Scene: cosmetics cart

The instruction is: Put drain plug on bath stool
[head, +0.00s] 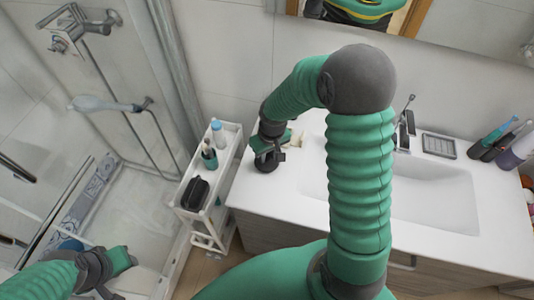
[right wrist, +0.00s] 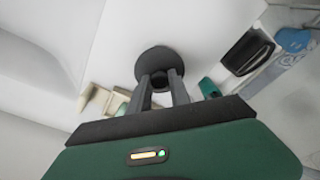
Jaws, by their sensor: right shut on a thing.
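My right gripper (head: 268,155) is shut on the dark round drain plug (head: 265,165) at the left end of the white sink counter. In the right wrist view, the fingertips (right wrist: 161,84) pinch the small knob at the middle of the plug's disc (right wrist: 158,59). I cannot tell whether the plug touches the counter or hangs just above it. My left gripper (head: 130,258) is low at the left, over the shower area. Its fingers are too small and hidden to read. I cannot clearly make out the bath stool.
A white cart (head: 227,152) stands left of the counter (head: 262,198), holding bottles (head: 209,153) and a black case (head: 195,193). Small beige items (right wrist: 92,97) lie beside the plug. The basin (head: 430,190) is to the right. The shower floor (head: 150,215) looks largely clear.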

